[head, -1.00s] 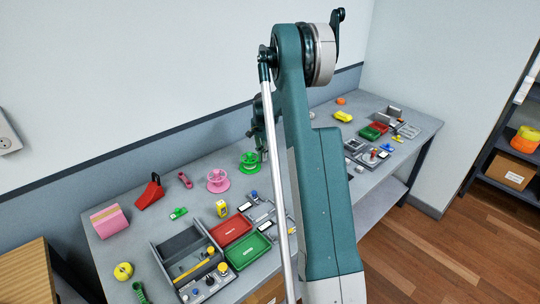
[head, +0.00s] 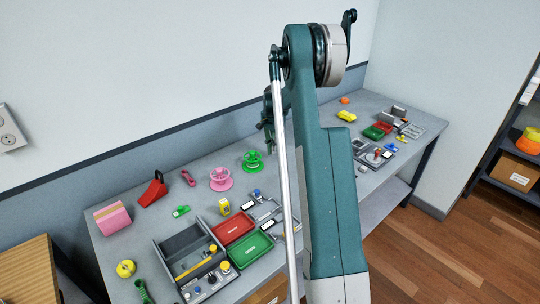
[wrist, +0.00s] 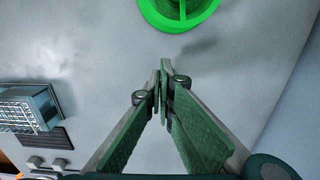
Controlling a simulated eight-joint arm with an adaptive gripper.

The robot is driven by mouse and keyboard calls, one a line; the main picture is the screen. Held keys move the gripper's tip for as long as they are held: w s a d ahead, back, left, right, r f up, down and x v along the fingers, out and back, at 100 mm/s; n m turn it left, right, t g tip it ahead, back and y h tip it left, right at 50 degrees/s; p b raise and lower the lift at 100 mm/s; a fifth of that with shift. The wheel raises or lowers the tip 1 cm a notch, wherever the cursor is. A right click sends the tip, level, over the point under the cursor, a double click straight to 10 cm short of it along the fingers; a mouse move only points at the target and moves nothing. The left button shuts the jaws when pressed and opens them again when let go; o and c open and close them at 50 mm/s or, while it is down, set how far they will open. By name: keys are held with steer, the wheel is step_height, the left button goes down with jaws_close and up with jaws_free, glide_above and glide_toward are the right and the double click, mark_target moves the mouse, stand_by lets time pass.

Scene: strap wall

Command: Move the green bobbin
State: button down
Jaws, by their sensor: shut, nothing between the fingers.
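The green bobbin (head: 252,161) stands on the grey table behind my arm's left side, in the head view. It also shows at the top edge of the wrist view (wrist: 178,12), partly cut off. My gripper (wrist: 165,66) is shut and empty, with its fingertips pointing toward the bobbin and apart from it. In the head view my gripper (head: 269,143) is a dark shape just right of the bobbin, partly hidden by my arm.
A pink bobbin (head: 221,179) stands just left of the green one. A red tray (head: 233,228) and a green tray (head: 251,250) lie in front. A grey divided box (head: 180,245) is at left. Bare table surrounds the bobbin in the wrist view.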

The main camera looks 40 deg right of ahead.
step_height(320, 180, up, 8)
steer(key=shift+r+p, duration=0.15)
steer(key=shift+p, duration=0.15)
steer(key=shift+s, duration=0.1)
stand_by(0.3)
steer(key=shift+a, duration=0.1)
steer(key=s+a+r+n+t, duration=0.1)
steer(key=s+a+r+n, duration=0.25)
steer(key=a+r, duration=0.5)
steer(key=s+a+r+n+t+h, duration=0.15)
steer(key=s+a+r, duration=0.35)
steer(key=a, duration=0.7)
steer(key=s+a+r+n+t+y, duration=0.1)
steer(key=s+a+r+n, duration=0.25)
steer(key=a+r, duration=0.5)
steer(key=s+a+f+n+t, duration=0.2)
steer(key=s+a+n, duration=0.2)
steer(key=s+a, duration=0.7)
steer(key=s+a+f+n+t, duration=0.1)
steer(key=s+a+f+n, duration=0.2)
steer(key=s+a, duration=0.8)
steer(key=s+n, duration=0.2)
steer(key=s, duration=0.3)
steer(key=shift+a+f+t, duration=0.25)
steer(key=shift+t, duration=0.1)
